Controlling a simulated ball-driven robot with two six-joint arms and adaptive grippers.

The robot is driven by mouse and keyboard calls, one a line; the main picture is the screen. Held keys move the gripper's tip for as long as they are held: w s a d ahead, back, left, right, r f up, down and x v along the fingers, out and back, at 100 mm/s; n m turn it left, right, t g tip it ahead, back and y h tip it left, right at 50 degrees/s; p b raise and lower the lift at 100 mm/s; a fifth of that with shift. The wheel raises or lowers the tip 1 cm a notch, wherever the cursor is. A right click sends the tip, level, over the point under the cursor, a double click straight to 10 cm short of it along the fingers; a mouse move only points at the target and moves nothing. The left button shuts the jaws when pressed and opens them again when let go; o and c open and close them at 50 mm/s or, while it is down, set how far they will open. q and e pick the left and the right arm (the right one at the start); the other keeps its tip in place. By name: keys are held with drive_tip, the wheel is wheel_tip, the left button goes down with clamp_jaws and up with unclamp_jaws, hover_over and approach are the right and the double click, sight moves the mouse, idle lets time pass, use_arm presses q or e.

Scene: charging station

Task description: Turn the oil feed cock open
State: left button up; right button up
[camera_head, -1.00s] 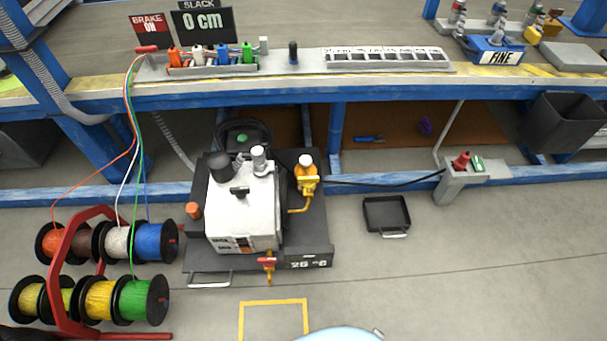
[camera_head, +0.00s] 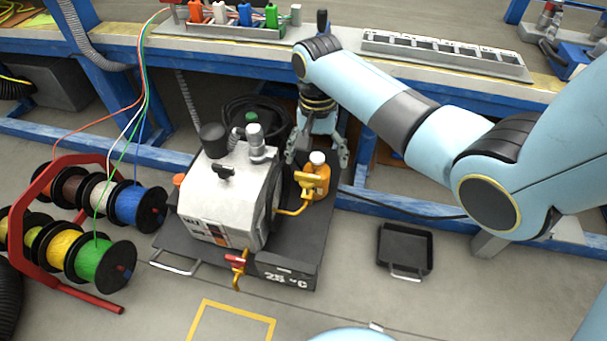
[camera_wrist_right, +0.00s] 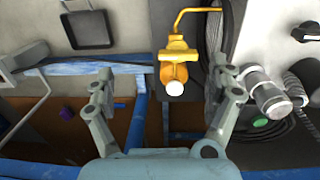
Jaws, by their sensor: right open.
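A yellow fitting with a white-capped bottle (camera_head: 318,175) and a yellow lever (camera_head: 305,179) stands at the right side of the white machine (camera_head: 228,195); I take it for the oil feed cock. A yellow pipe (camera_head: 290,211) joins it to the machine. My right gripper (camera_head: 317,152) points down just behind it, its fingers spread. In the right wrist view the yellow fitting (camera_wrist_right: 174,52) shows between the open fingers (camera_wrist_right: 166,85), apart from both. A second tap with a red handle (camera_head: 237,262) sits at the machine's front. My left gripper is not in view.
The machine stands on a dark base (camera_head: 290,255). The grey cylinder (camera_head: 256,138) on its top is near a finger in the right wrist view. A workbench (camera_head: 340,55) runs behind. A black tray (camera_head: 404,250) lies on the floor at right. Cable spools (camera_head: 100,262) stand at left.

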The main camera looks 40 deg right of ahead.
sight(308, 175)
drive_tip(key=shift+t, duration=0.3)
drive_tip(key=w+f+b, duration=0.1)
drive_tip(key=f+b, duration=0.1)
drive_tip(key=f, duration=0.1)
drive_tip(key=w+f+b, duration=0.1)
drive_tip(key=f+b, duration=0.1)
drive_tip(key=f, duration=0.1)
drive_tip(key=w+f+b, duration=0.1)
drive_tip(key=f+b, duration=0.2)
drive_tip(key=shift+w+d+f, duration=0.1)
drive_tip(key=shift+w+f, duration=0.1)
drive_tip(key=shift+f, duration=0.1)
drive_tip(key=shift+w+f, duration=0.1)
drive_tip(key=shift+f, duration=0.2)
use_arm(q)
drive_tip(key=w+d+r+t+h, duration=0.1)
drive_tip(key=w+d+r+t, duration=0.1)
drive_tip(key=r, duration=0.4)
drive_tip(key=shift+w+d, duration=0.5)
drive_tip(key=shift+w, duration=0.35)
use_arm(e)
drive_tip(key=c, duration=1.2)
